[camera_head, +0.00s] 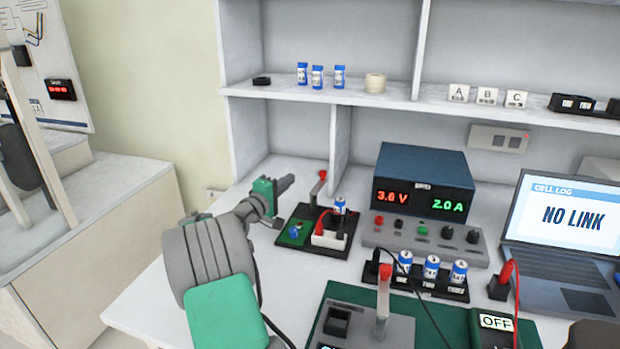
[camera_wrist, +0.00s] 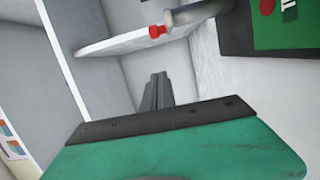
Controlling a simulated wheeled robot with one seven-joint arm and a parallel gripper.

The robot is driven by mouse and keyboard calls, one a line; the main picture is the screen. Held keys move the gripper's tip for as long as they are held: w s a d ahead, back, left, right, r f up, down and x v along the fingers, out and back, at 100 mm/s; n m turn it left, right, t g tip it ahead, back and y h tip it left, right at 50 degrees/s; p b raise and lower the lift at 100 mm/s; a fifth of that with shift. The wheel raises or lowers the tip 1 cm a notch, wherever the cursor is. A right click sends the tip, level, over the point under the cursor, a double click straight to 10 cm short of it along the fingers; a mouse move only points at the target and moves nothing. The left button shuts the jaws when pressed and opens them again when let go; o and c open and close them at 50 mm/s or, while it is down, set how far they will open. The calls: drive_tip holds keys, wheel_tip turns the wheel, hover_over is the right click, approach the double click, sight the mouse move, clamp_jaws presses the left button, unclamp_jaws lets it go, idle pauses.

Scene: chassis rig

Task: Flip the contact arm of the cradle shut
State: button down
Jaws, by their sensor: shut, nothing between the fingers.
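The cradle is a white holder (camera_head: 329,240) on a black base with a green board, with a blue-and-white cell (camera_head: 340,206) standing in it. Its grey contact arm (camera_head: 317,190) stands raised, with a red tip at the top. In the wrist view the contact arm (camera_wrist: 195,14) and its red tip (camera_wrist: 157,31) show at the top, beyond my fingers. My gripper (camera_head: 288,182) is shut and empty, to the left of the raised arm and apart from it. Its closed fingers show in the wrist view (camera_wrist: 157,90).
A power supply (camera_head: 423,191) stands right of the cradle. A rack of several cells (camera_head: 430,282) and a grey device with a red-tipped lever (camera_head: 382,305) stand in front. A laptop (camera_head: 565,235) is at right. A shelf divider (camera_head: 339,150) rises behind the cradle.

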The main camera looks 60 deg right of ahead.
sight(319, 182)
drive_tip(key=d+b, duration=0.1)
drive_tip(key=d, duration=0.9)
drive_tip(key=s, duration=0.1)
drive_tip(key=s+a, duration=0.1)
drive_tip(key=s, duration=0.2)
drive_tip(key=shift+s+a, duration=0.15)
drive_tip(key=shift+a, duration=0.2)
drive_tip(key=shift+b, duration=0.3)
